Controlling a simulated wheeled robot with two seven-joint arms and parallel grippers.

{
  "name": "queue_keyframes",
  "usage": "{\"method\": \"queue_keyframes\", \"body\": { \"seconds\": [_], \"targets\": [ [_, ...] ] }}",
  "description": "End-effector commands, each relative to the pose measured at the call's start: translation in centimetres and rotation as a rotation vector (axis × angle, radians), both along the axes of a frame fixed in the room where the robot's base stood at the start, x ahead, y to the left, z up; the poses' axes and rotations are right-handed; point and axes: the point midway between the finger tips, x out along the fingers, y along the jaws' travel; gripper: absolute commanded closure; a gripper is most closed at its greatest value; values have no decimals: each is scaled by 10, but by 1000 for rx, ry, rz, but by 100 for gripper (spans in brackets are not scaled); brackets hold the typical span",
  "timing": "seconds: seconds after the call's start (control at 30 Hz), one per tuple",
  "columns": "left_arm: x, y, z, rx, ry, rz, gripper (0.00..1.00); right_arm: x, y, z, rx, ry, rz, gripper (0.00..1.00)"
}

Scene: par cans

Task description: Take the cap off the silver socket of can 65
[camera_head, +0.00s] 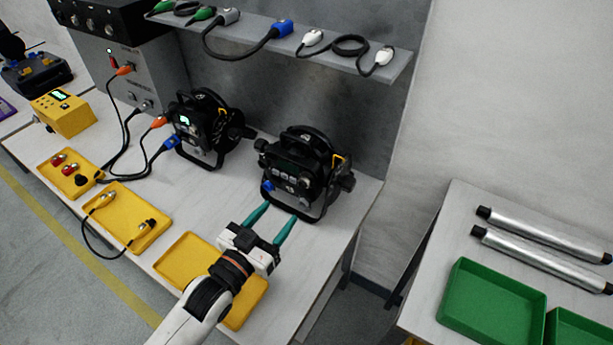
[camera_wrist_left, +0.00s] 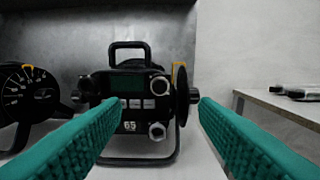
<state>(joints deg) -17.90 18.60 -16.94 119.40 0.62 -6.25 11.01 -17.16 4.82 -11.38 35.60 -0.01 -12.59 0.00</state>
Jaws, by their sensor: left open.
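Can 65 (camera_head: 292,172) is a black lamp housing standing upright in its black yoke on the grey bench. In the left wrist view, can 65 (camera_wrist_left: 128,85) faces me, with a small "65" label. Two silver round fittings show at the right of its face, an upper one (camera_wrist_left: 161,85) and a lower one (camera_wrist_left: 157,131); I cannot tell which is a cap. A blue fitting (camera_head: 268,186) is at its lower left. My left gripper (camera_head: 272,211) is open and empty in front of the can, its teal fingers apart and pointing at it. My right gripper is not in view.
A second black can (camera_head: 203,128) with cables plugged in stands to the left. An empty yellow tray (camera_head: 253,291) lies under my left arm. A shelf (camera_head: 340,62) with cables hangs above. A green tray (camera_head: 490,300) and silver tubes are on the right table.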

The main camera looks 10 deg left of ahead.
Motion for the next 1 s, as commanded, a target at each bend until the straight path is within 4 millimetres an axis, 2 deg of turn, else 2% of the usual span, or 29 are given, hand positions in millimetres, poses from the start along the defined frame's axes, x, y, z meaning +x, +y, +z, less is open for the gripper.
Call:
{"method": "queue_keyframes", "body": {
  "seconds": [0.1,0.27,0.6,0.8,1.0],
  "targets": [
    [0,0,0,0,1,1,45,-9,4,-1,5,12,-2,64],
    [6,-2,-1,1,0,1,45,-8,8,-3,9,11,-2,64],
    [47,-19,-2,0,-2,1,45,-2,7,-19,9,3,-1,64],
    [70,-28,1,0,1,1,45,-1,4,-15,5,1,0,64],
    [81,-33,0,1,2,1,45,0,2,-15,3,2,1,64]
  ]
}}
